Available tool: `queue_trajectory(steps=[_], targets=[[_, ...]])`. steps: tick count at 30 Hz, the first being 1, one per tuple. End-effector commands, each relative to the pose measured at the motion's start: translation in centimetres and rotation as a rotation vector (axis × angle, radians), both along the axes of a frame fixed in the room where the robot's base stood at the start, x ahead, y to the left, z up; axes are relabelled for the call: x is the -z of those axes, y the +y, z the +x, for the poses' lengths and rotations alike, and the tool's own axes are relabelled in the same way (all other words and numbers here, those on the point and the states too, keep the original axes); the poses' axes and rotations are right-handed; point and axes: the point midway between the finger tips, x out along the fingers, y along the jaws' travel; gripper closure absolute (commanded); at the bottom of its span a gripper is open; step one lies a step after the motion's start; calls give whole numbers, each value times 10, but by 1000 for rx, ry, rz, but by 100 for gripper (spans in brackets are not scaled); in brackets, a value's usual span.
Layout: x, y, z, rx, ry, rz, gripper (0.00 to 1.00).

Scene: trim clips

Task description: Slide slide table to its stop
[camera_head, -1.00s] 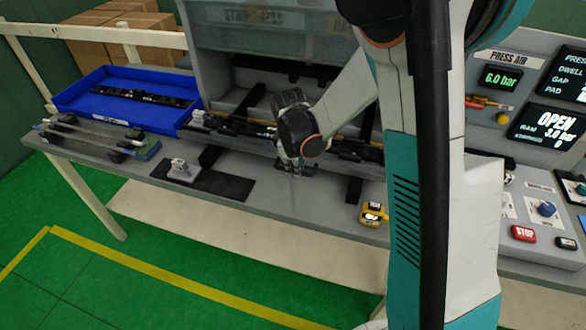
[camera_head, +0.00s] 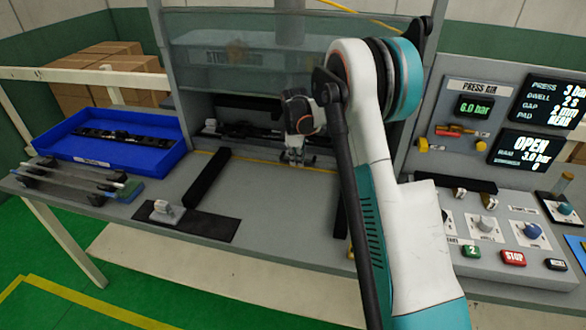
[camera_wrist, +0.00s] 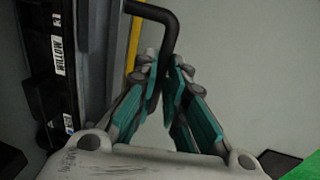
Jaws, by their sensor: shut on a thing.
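The slide table (camera_head: 236,139) sits back inside the press frame with a long black part on it. In the wrist view the table's grey edge (camera_wrist: 98,60) is at the left, beside a black part labelled WILLOW (camera_wrist: 57,60). My gripper (camera_head: 294,163) is at the table's front side; in the wrist view its teal fingers (camera_wrist: 164,78) are shut on the table's bent black handle (camera_wrist: 169,24). The fingers hide the handle's lower end. I cannot tell whether the table touches its stop.
Dark rails (camera_head: 206,180) cross the bare bench in front of the table. A yellow line (camera_head: 318,169) runs along the bench by the press. A blue tray (camera_head: 60,150) and a black mat (camera_head: 205,224) are left. The control panel (camera_head: 500,215) stands right.

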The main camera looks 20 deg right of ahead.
Motion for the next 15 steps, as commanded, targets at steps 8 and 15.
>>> queue_trajectory(steps=[8, 15], targets=[[0, -13, 19, 0, -1, 1, 100], [-1, -15, 22, 0, -4, -2, 100]])
